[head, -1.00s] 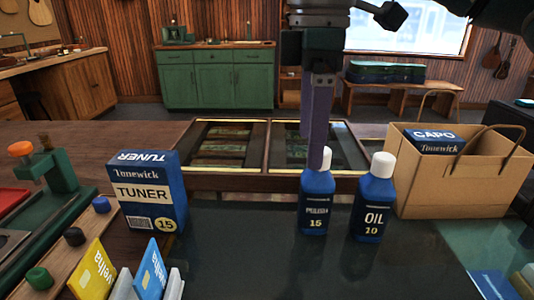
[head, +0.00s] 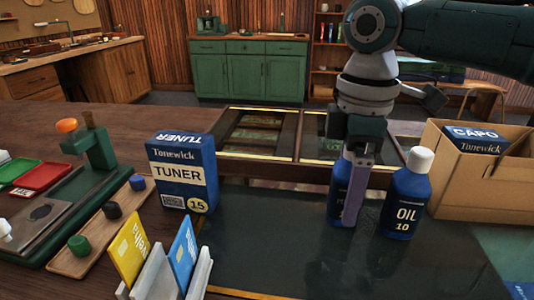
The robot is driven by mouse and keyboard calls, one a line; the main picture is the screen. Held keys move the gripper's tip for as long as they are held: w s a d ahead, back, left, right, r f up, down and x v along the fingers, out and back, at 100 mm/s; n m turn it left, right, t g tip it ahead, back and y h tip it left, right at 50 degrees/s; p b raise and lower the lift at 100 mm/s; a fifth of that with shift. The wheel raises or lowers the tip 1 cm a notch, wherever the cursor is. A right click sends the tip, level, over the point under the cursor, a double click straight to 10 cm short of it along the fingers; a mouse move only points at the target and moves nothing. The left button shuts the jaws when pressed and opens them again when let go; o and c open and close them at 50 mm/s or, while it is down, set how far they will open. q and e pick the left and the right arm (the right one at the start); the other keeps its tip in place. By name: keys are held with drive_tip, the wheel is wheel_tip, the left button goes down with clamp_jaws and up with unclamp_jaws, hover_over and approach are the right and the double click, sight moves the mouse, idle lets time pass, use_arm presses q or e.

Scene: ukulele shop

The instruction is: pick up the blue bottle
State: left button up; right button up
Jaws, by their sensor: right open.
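A blue bottle (head: 334,199) marked 15 stands upright on the dark counter mat. Its upper part and right side are hidden by my right gripper (head: 350,192). The gripper comes down from above, open, with one purple finger in front of the bottle's right side; the other finger is mostly hidden, so I cannot tell whether either touches the bottle. A second blue bottle, the white-capped OIL 10 bottle (head: 407,198), stands upright just to the right, apart from the finger. My left gripper is not in view.
A blue TUNER box (head: 183,173) stands to the left, and a cardboard bag (head: 465,188) holding a CAPO box (head: 476,139) stands to the right. A card holder (head: 160,272) is at front left. The dark mat (head: 290,255) is clear in front of the bottles.

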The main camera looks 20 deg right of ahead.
clamp_jaws()
idle(0.7)
